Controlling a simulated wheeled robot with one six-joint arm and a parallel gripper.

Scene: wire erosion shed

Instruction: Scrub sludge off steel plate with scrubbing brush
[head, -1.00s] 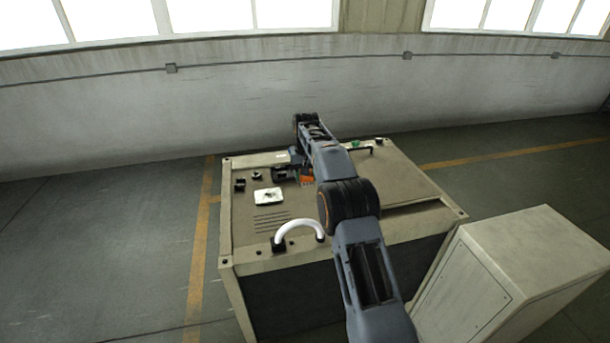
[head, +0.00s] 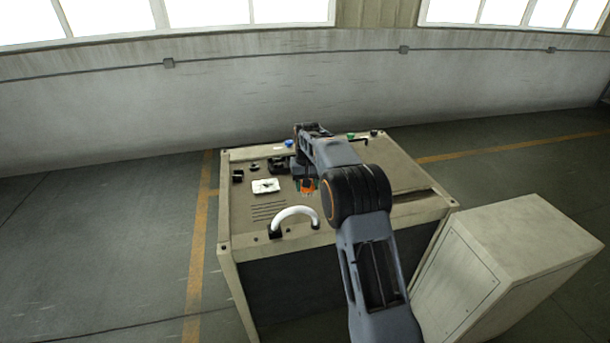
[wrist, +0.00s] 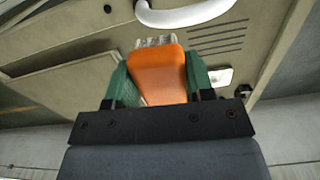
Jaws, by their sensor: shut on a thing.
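The steel plate (head: 266,186) is a small pale square with a dark smear of sludge (head: 267,187) on it, lying on the left part of the beige cabinet top. My gripper (head: 306,184) is above the cabinet top, to the right of the plate. In the wrist view my gripper (wrist: 158,84) has green fingers shut on the orange scrubbing brush (wrist: 158,72), whose pale bristles (wrist: 156,42) show at its far end. The brush also shows in the head view (head: 307,187), apart from the plate. A pale corner of the plate (wrist: 219,77) shows right of the fingers in the wrist view.
A white curved handle (head: 295,211) stands at the cabinet's front edge, close to the brush. Slots (head: 268,210) lie in front of the plate. Small black blocks (head: 238,176) and a blue knob (head: 289,143) are behind. A beige box (head: 500,255) stands right.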

